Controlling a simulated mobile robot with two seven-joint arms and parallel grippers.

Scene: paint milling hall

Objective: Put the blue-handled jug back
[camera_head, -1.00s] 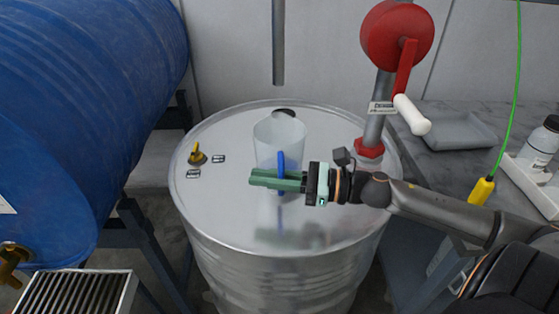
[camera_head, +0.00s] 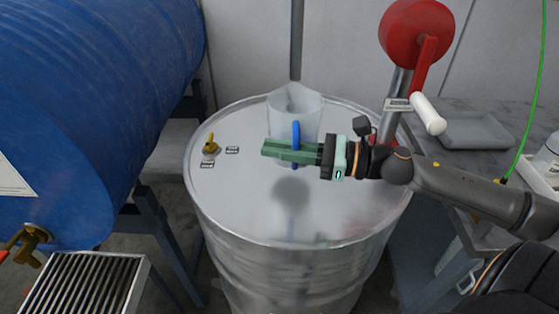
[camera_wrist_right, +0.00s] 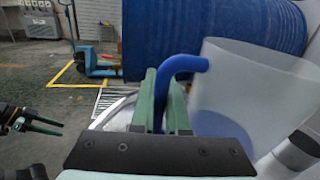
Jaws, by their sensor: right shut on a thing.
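The translucent jug (camera_head: 304,108) with a blue handle (camera_head: 296,135) is upright, above the lid of the steel drum (camera_head: 255,215). A dark shadow lies on the lid below it, apart from it. My right gripper (camera_head: 276,151) comes in from the right, its green fingers shut on the handle. In the right wrist view the blue handle (camera_wrist_right: 182,63) passes between the fingers (camera_wrist_right: 162,92), and the jug (camera_wrist_right: 255,95) is to their right. My left gripper (camera_wrist_right: 38,124) shows at the left edge of that view, its fingers apart and empty; it is outside the head view.
A red crank pump (camera_head: 415,35) with a white grip stands at the drum's right. A brass valve (camera_head: 210,147) sits on the lid's left. A big blue drum (camera_head: 90,120) fills the left, a grate (camera_head: 85,285) below it. A grey tray (camera_head: 475,130) lies on the right bench.

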